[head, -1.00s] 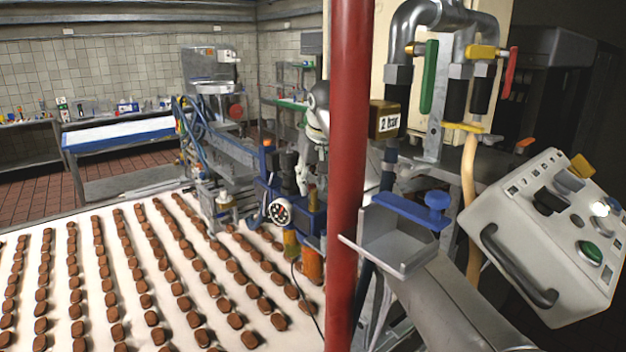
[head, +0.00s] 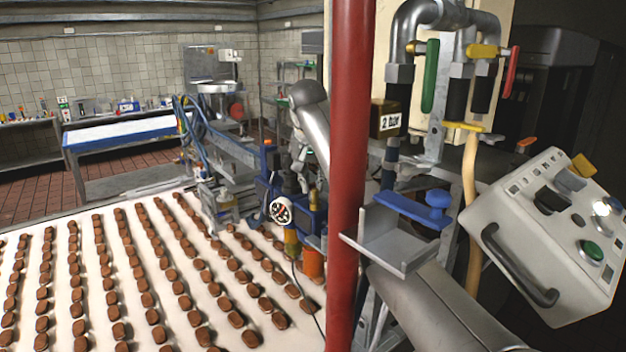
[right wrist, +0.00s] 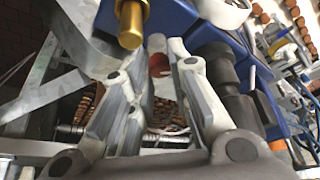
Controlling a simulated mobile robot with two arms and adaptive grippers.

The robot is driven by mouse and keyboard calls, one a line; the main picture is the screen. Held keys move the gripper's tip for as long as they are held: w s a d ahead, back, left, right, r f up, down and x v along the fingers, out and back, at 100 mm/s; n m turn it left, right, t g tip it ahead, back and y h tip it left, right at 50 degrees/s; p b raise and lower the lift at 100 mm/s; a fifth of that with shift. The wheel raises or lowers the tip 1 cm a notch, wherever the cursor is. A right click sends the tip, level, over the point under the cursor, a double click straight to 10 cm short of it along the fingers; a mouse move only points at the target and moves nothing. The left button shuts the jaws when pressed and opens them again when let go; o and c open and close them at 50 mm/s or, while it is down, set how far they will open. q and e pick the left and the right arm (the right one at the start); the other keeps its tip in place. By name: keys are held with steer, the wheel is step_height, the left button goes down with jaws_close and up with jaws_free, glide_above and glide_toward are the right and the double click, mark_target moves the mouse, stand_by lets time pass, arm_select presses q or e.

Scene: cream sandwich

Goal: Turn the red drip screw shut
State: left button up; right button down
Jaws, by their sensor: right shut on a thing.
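The red drip screw (right wrist: 158,68) shows as a small dark red piece in the right wrist view. It lies between the fingertips of my right gripper (right wrist: 165,52), which is shut on it. The fingers hide its sides, so how far it is turned cannot be told. In the head view my right gripper (head: 299,162) is small and partly merged with the blue dosing unit (head: 313,222), behind the red post. The drip screw cannot be made out in the head view. My left gripper is not in view.
A red post (head: 350,180) stands in front of the unit. A brass fitting (right wrist: 130,25) is close to the fingers. A round gauge (head: 280,210) sits on the unit. A belt (head: 60,222) with rows of brown biscuits lies left. A control box (head: 550,235) is at right.

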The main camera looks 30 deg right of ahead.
steer(key=shift+r, duration=0.1)
steer(key=c, duration=1.3)
jaws_free()
